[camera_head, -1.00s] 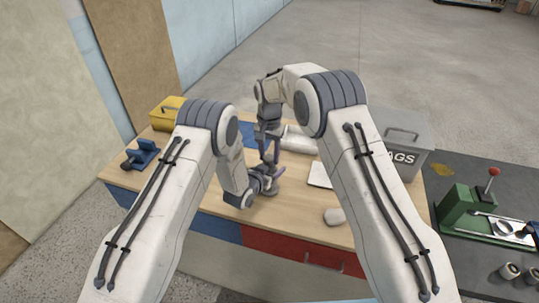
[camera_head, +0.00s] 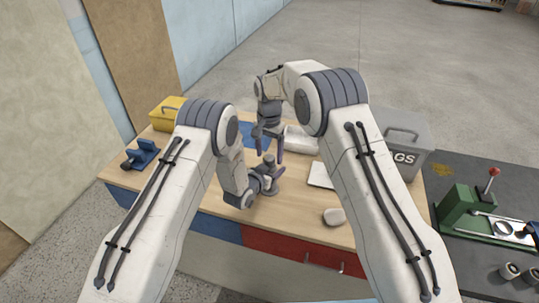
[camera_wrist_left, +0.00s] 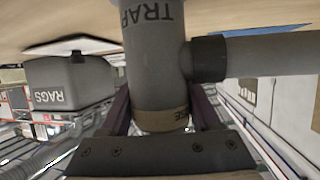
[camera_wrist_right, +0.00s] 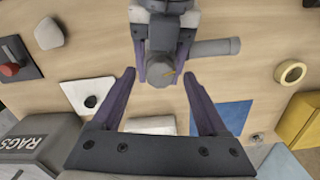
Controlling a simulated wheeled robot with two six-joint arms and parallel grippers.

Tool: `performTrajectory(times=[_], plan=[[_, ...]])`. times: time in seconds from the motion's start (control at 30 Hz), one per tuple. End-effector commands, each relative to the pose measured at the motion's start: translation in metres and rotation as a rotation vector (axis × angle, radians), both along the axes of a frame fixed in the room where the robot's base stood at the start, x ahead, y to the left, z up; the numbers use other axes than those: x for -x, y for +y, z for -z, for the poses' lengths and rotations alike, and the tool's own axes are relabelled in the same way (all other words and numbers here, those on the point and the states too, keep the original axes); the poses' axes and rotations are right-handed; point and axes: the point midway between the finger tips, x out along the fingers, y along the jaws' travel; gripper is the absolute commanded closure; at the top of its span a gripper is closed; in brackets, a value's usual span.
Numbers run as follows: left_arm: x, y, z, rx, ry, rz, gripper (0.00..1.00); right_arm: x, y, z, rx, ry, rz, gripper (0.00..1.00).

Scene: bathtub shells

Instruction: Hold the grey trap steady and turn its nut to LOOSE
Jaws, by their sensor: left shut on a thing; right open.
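The grey trap (camera_head: 270,162) stands upright on the wooden table. The left wrist view shows its body, marked TRAP (camera_wrist_left: 152,50), a side pipe with a dark collar, and a brownish lettered band (camera_wrist_left: 160,119), partly hidden, its end reading "SE". My left gripper (camera_head: 262,183) is shut on the trap; its fingers lie on both sides of the body in the left wrist view (camera_wrist_left: 163,104). My right gripper (camera_head: 269,156) is open and empty above the trap.
A grey RAGS bin (camera_head: 402,127) stands at the table's right end. A yellow box (camera_head: 166,113) and a blue clamp-like tool (camera_head: 141,154) are at the left. A white bundle (camera_head: 300,141), a white plate (camera_head: 320,175) and a pale lump (camera_head: 334,216) lie nearby.

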Motion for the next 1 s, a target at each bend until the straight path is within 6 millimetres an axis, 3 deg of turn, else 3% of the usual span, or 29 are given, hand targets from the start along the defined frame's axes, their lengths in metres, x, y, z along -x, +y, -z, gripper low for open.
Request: performTrajectory(times=[0.3, 0.5, 0.7, 1.0], plan=[[0.000, 0.000, 0.000, 0.000, -0.001, 0.000, 1.00, -0.001, 0.000, -0.066, -0.001, -0.005, 0.000, 0.23], [0.000, 0.000, 0.000, 0.000, -0.001, 0.000, 1.00, -0.001, 0.000, -0.098, -0.001, -0.003, 0.000, 0.23], [0.000, 0.000, 0.000, 0.000, -0.001, 0.000, 1.00, 0.000, 0.000, -0.110, 0.000, 0.000, 0.000, 0.23], [0.000, 0.000, -0.001, 0.000, -0.001, 0.000, 1.00, 0.000, 0.000, -0.111, 0.000, 0.000, 0.000, 0.23]])
